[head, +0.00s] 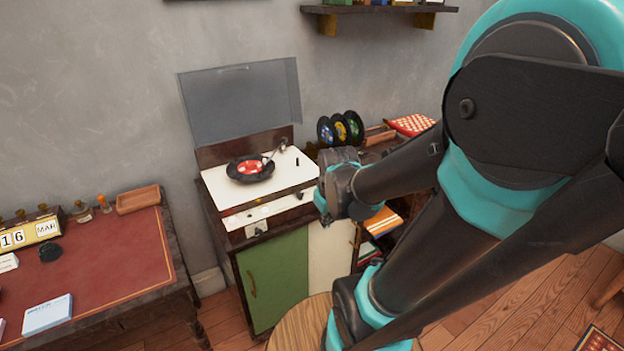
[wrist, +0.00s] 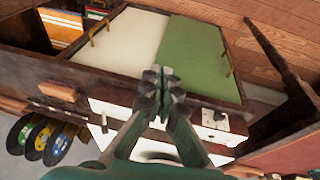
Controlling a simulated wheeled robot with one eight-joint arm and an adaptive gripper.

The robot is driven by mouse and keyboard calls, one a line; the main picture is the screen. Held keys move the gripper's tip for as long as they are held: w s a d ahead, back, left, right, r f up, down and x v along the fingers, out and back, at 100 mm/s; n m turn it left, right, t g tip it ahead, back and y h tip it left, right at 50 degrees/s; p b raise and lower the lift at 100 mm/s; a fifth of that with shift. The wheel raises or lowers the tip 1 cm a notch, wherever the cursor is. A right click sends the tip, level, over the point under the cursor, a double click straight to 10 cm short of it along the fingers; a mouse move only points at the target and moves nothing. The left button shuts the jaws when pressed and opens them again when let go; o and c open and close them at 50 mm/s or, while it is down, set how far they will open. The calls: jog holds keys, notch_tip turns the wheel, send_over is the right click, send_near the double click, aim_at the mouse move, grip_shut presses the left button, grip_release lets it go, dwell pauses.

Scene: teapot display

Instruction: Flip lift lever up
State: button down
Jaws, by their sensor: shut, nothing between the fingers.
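The record player's white deck (head: 222,190) stands on the cabinet in the head view, with a black record with a red label (head: 250,168) on it. The tonearm (head: 276,152) lies at the record's right side. A small dark piece (head: 297,161) on the deck's right may be the lift lever; its position is too small to tell. In the head view my wrist is at the deck's right front corner, and the fingertips are hard to make out.
The clear lid (head: 240,103) is raised behind the deck. Several coloured records (head: 340,129) stand to the right. A green cabinet door (head: 272,280) is below. A red-topped desk (head: 95,260) is on the left. A dark knob (wrist: 219,115) sits on the front panel.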

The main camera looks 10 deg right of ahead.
jog(key=w+r+n+g, duration=0.1)
jog(key=w+r+n, duration=0.2)
jog(key=w+n, duration=0.3)
jog(key=w+a+r+n+g+h, duration=0.1)
jog(key=w+r+n, duration=0.2)
jog(key=w+n, duration=0.3)
jog(key=w+r+n+g, duration=0.1)
jog(key=w+r+n, duration=0.3)
jog(key=w+n, duration=0.2)
jog(key=shift+w+a+h, duration=0.15)
jog(key=shift+w+h, duration=0.15)
jog(key=shift+w, duration=1.05)
jog(key=f, duration=0.3)
jog(key=d+f, duration=0.1)
jog(key=f, duration=0.5)
jog(key=shift+w+d+f, duration=0.2)
jog(key=shift+d+f, duration=0.05)
jog(key=shift+f, duration=0.15)
